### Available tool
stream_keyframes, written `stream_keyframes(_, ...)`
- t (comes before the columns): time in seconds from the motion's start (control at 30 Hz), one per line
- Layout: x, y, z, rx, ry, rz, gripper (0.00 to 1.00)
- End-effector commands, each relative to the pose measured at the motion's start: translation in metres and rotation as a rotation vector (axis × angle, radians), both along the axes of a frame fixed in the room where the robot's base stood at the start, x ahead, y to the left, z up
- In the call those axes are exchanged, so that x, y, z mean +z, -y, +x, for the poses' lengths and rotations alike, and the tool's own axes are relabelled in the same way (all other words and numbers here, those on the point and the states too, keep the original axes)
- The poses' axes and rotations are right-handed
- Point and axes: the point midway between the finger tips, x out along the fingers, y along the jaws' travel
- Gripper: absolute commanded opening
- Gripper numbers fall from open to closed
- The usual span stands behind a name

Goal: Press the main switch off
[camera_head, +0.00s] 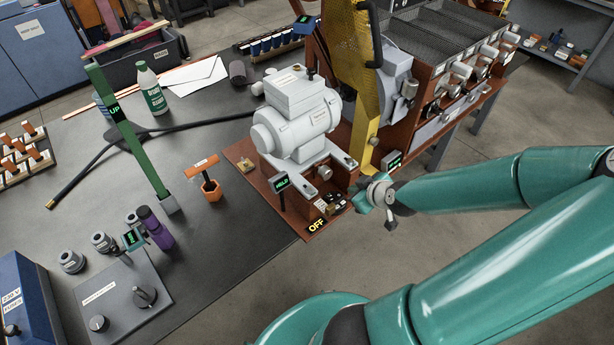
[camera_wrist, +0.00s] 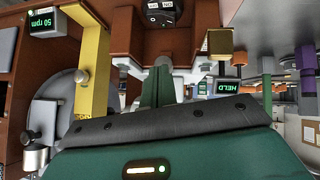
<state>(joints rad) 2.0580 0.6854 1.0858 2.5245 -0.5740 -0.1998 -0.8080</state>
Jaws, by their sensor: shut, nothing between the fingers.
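The yellow OFF label (camera_head: 316,226) lies on the front edge of the brown base below the grey motor (camera_head: 297,115). Just behind it is a cluster of small switch parts (camera_head: 332,205), black and light; I cannot tell which way the main switch is set. My gripper (camera_head: 364,197) is just right of this cluster at the base's edge, and contact cannot be told. In the wrist view my gripper's green fingers (camera_wrist: 158,88) are together and empty, pointing at the brown base, with a black labelled part (camera_wrist: 160,10) beyond them.
A HELD display (camera_head: 280,182) stands left of the switch parts, and it also shows in the wrist view (camera_wrist: 228,87). The yellow upright (camera_head: 367,100) and a 50 rpm display (camera_wrist: 47,22) are close by. An orange-handled tool (camera_head: 206,181) stands on the table. Open floor lies in front.

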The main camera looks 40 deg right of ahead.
Motion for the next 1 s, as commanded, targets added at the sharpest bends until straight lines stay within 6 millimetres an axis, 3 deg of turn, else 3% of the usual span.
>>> stream_keyframes(1.0, -0.016, -0.042, -0.010, 0.045, -0.374, -0.004, 0.00)
